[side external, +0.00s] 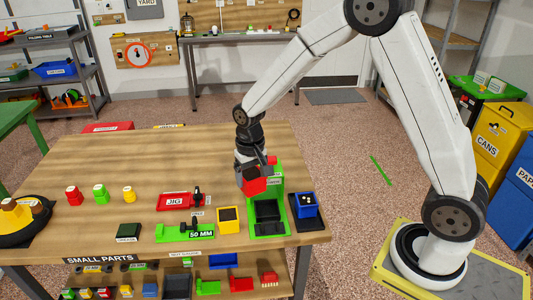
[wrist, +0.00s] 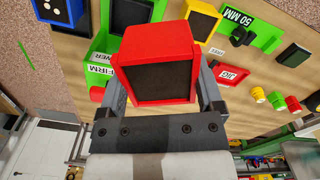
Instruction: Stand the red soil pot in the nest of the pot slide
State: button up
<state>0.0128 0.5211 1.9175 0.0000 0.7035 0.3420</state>
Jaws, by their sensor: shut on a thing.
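The red soil pot (wrist: 147,42), a square red block with a dark face, is held between the two fingers of my gripper (wrist: 162,85). It also shows in the side view (side external: 254,187), above the table and tilted. My gripper (side external: 252,176) is shut on it. The green fixture (side external: 281,185) has a dark square nest (side external: 269,213) at its front, which looks empty. I take this part as the pot slide. The pot hangs above and behind the nest, apart from it. The gripper and pot partly hide the fixture's rear.
A yellow pot (side external: 228,220) stands left of the fixture, and a blue pot (side external: 306,205) stands on a dark pad to its right. A green 50 MM gauge (side external: 185,232) and red jig (side external: 174,201) lie farther left. The table's right edge is close by.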

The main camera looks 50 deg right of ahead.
jog(key=w+d+f+m, duration=0.2)
jog(key=w+m, duration=0.5)
jog(key=m, duration=0.4)
jog(key=w+d+f+m, duration=0.2)
jog(key=w+f+m, duration=0.1)
jog(key=w+m, duration=0.5)
jog(key=m, duration=0.3)
jog(key=shift+d+f, duration=0.15)
jog(key=shift+d, duration=0.05)
jog(key=shift+s+f, duration=0.1)
jog(key=shift+f, duration=4.7)
jog(key=shift+f, duration=0.2)
jog(key=o, duration=1.1)
jog(key=shift+o, duration=0.2)
